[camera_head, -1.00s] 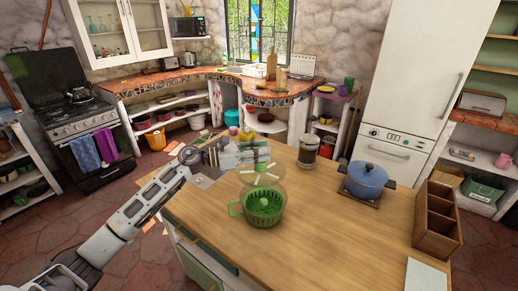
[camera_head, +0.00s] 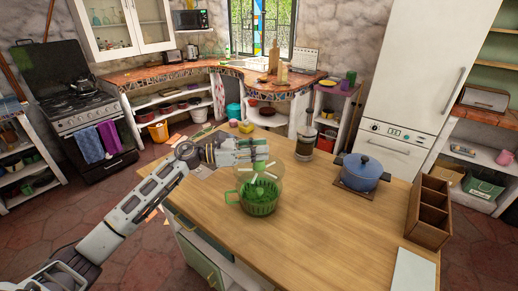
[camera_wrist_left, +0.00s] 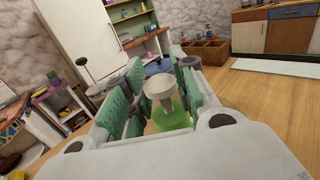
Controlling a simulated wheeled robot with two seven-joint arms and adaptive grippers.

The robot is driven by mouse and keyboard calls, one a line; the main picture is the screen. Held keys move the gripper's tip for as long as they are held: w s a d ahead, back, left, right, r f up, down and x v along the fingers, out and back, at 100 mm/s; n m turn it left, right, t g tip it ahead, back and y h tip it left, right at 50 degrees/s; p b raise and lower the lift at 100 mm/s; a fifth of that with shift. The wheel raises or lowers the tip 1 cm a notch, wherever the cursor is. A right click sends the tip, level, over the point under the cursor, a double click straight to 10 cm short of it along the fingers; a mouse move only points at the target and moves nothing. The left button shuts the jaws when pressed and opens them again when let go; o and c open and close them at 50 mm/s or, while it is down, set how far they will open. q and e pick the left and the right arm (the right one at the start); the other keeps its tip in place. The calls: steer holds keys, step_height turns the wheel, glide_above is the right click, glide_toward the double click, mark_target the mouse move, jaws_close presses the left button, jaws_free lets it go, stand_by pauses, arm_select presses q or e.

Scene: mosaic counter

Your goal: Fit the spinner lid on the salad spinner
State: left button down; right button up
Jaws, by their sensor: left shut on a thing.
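The salad spinner (camera_head: 258,204) is a green, see-through bowl with a side handle, standing upright on the wooden island top. My left gripper (camera_head: 262,154) is over it, shut on the knob of the spinner lid (camera_head: 268,172). The lid is a clear, pale disc hanging at the bowl's rim. I cannot tell whether it touches the rim. In the left wrist view, the green-padded fingers of the left gripper (camera_wrist_left: 160,90) stand either side of the white lid knob (camera_wrist_left: 159,86), with green below. My right gripper is not in view.
On the island, a French press (camera_head: 305,145), a blue pot (camera_head: 362,173), a wooden compartment box (camera_head: 428,210) and a white board (camera_head: 414,271) stand to the right. The wooden top (camera_head: 320,225) in front of and right of the spinner is clear.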

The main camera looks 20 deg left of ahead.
mark_target(253, 165)
arm_select(q)
steer(key=shift+d, duration=0.15)
steer(key=shift+f, duration=0.2)
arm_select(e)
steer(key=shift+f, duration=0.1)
arm_select(q)
steer(key=shift+f+b, duration=0.8)
steer(key=shift+f, duration=1.3)
steer(key=shift+f+b, duration=0.3)
steer(key=shift+b, duration=0.1)
steer(key=shift+f+b, duration=0.25)
steer(key=shift+b, duration=0.05)
steer(key=shift+f, duration=0.15)
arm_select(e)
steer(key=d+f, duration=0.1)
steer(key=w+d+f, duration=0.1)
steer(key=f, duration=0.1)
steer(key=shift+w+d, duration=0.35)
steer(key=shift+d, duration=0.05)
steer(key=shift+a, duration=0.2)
